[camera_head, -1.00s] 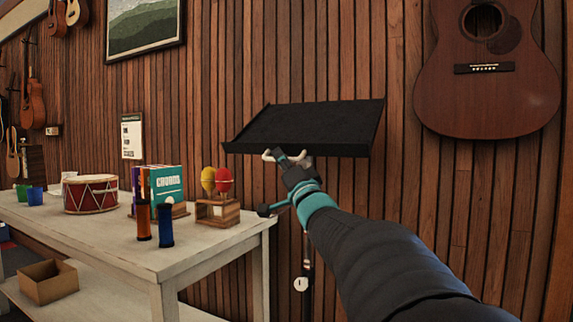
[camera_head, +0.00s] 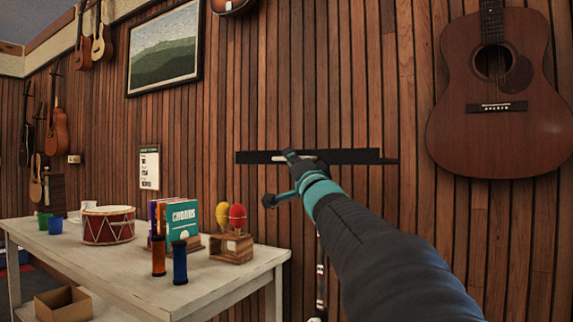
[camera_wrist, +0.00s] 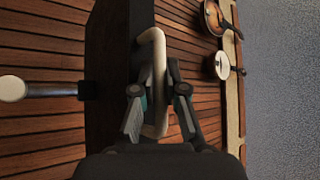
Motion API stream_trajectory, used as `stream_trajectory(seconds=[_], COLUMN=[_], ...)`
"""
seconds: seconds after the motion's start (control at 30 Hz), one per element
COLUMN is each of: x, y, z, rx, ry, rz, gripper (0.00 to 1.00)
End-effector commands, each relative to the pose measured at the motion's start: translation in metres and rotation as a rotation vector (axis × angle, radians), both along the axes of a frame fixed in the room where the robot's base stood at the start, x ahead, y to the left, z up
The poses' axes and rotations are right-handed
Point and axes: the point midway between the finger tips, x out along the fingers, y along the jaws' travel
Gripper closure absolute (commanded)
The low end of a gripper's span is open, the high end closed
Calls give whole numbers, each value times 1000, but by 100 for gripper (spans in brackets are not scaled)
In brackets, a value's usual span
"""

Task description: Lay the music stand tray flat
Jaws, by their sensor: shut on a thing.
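The black music stand tray (camera_head: 352,157) shows in the head view as a thin, nearly level strip seen edge-on, against the wood wall. A pale handle sits at its near edge. My gripper (camera_head: 296,157) is at this handle, in front of the tray. In the wrist view the pale handle (camera_wrist: 153,45) runs between the two fingers of my gripper (camera_wrist: 158,95), and the fingers are shut on it. The dark tray (camera_wrist: 105,60) shows beside the handle in the wrist view. The stand's pole (camera_head: 320,280) shows below the tray, partly hidden by my arm.
A pale table (camera_head: 235,270) stands at left with a red drum (camera_head: 108,226), songbooks (camera_head: 178,218), maracas (camera_head: 237,215) and two shakers (camera_head: 180,262). A large guitar (camera_head: 490,130) hangs on the wall at right. The wall space around the tray is clear.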

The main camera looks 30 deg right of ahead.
Motion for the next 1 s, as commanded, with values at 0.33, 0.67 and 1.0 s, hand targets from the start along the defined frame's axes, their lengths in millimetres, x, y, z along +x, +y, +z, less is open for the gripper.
stream_trajectory(seconds=[0.33,0.67,1.0], x=[-1,-1,-17], y=[1,0,1], z=[6,4,-5], rx=[-4,-2,-1], ry=[-8,-4,-3], rz=[2,-1,-1], gripper=[100,63,63])
